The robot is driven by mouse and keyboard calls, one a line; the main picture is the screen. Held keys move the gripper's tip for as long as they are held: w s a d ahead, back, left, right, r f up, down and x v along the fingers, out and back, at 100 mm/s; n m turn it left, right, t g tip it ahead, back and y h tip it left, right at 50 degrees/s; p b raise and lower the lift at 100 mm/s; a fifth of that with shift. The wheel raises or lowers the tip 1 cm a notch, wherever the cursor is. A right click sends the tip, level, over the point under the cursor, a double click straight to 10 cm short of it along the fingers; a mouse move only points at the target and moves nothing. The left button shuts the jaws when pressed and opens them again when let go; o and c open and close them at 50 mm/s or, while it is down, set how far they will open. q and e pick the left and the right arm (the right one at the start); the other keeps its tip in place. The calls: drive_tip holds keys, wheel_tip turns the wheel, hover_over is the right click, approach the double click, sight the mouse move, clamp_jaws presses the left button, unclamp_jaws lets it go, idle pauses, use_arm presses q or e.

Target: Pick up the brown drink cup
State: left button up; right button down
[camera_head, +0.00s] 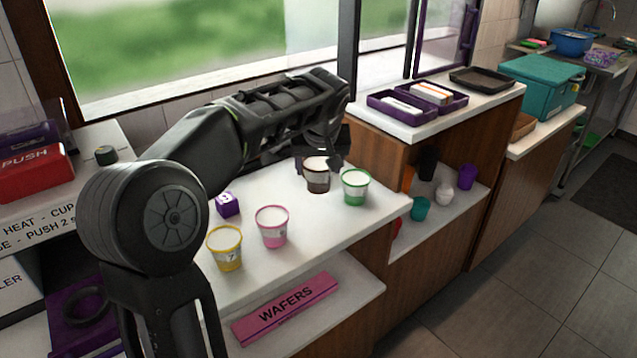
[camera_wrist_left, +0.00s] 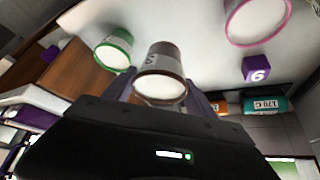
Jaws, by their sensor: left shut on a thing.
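The brown drink cup (camera_head: 317,178) stands upright on the white counter (camera_head: 300,235), at the back right among the cups. It also shows in the left wrist view (camera_wrist_left: 160,70), between the fingers. My left gripper (camera_head: 322,158) reaches it from behind and is shut on it, with a finger on either side. Whether the cup's base is clear of the counter I cannot tell. My right gripper is in neither view.
A green cup (camera_head: 355,188) stands close to the right of the brown one. A pink cup (camera_head: 272,227), a yellow cup (camera_head: 225,249) and a purple cube (camera_head: 228,204) are to the left. A pink wafers box (camera_head: 286,308) lies on the shelf below.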

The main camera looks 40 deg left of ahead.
use_arm(q)
wheel_tip(320, 180, up, 2)
drive_tip(key=shift+r, duration=0.1)
idle(0.6)
